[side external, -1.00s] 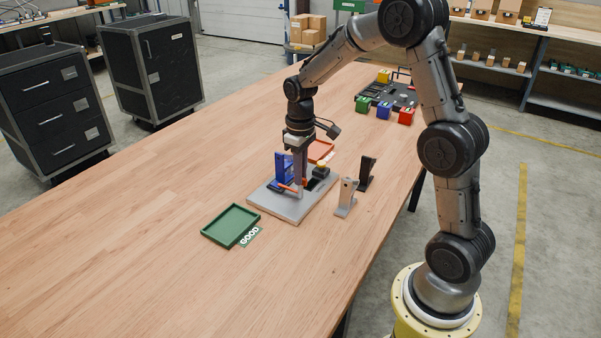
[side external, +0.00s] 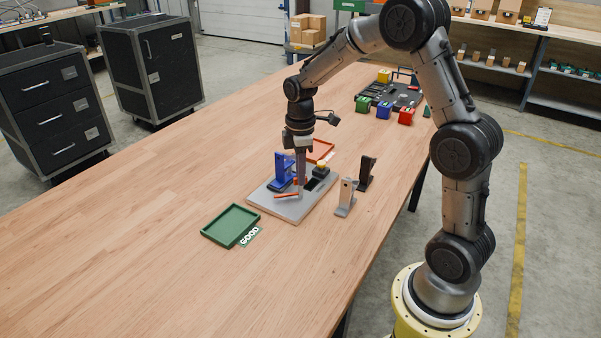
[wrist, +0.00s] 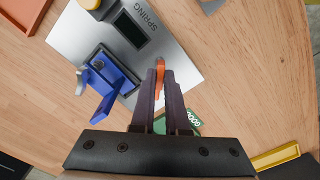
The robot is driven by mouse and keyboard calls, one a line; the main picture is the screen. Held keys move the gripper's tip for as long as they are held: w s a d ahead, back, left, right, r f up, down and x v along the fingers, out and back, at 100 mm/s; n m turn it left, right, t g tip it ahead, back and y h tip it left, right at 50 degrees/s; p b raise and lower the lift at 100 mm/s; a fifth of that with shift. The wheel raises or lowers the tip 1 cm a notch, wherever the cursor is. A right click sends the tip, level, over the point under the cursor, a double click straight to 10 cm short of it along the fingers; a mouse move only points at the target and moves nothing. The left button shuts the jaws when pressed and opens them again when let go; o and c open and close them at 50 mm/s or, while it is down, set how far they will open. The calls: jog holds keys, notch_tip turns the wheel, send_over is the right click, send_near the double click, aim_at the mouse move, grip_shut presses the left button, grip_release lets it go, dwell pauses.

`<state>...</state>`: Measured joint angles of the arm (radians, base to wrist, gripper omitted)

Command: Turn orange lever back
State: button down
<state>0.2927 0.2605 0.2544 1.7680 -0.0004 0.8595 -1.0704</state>
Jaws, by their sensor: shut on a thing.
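The orange lever (side external: 285,196) is on the grey base plate (side external: 262,201), beside the blue fixture (side external: 283,168). It lies low and points to the left in the side view. My gripper (side external: 300,182) reaches down to the lever's right end and is shut on it. In the wrist view the orange lever (wrist: 160,64) shows between the fingertips of my gripper (wrist: 161,74), and the fingers hide part of it. The blue fixture (wrist: 112,82) stands to the left there, apart from the fingers.
A dark pocket (wrist: 130,29) marked SPRING and a yellow-topped part (side external: 321,166) are on the plate. A green tray (side external: 217,238) labelled GOOD, an orange-red tray (side external: 325,146), a grey stand (side external: 346,198) and a black stand (side external: 366,174) are nearby. The left tabletop is clear.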

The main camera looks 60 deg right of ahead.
jog(key=n, duration=0.4)
jog(key=shift+r+n, duration=0.1)
jog(key=shift+n, duration=0.2)
jog(key=n, duration=0.4)
jog(key=shift+n, duration=0.3)
jog(key=c, duration=0.9)
grip_release()
notch_tip(320, 180, up, 14)
jog(key=shift+f, duration=0.1)
